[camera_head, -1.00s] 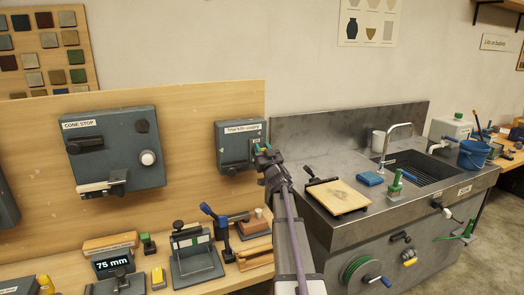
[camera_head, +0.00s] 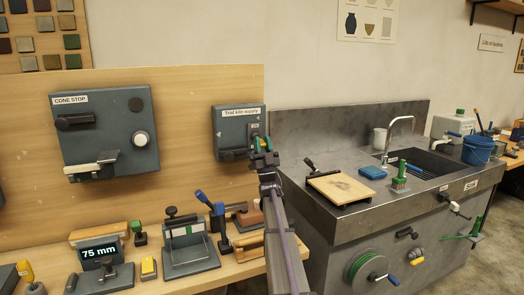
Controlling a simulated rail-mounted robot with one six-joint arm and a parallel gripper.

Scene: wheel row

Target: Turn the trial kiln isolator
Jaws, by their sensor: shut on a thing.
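The trial kiln isolator is a small grey box (camera_head: 229,127) labelled "Trial kiln supply", mounted on the wooden back panel left of the sink. A small "ON" mark shows near its right side. My gripper (camera_head: 261,146) is at the right part of the box front, with green fingertips shut on the isolator's handle. The handle is mostly hidden by the fingers, so its angle cannot be told. My arm reaches up to it from the bottom of the picture.
A larger grey "CONE STOP" box (camera_head: 105,132) with handles and a white knob is on the panel to the left. Clamps and a "75 mm" display (camera_head: 98,253) crowd the bench below. The metal sink unit (camera_head: 335,233) stands close on the right, holding a wooden board (camera_head: 341,187).

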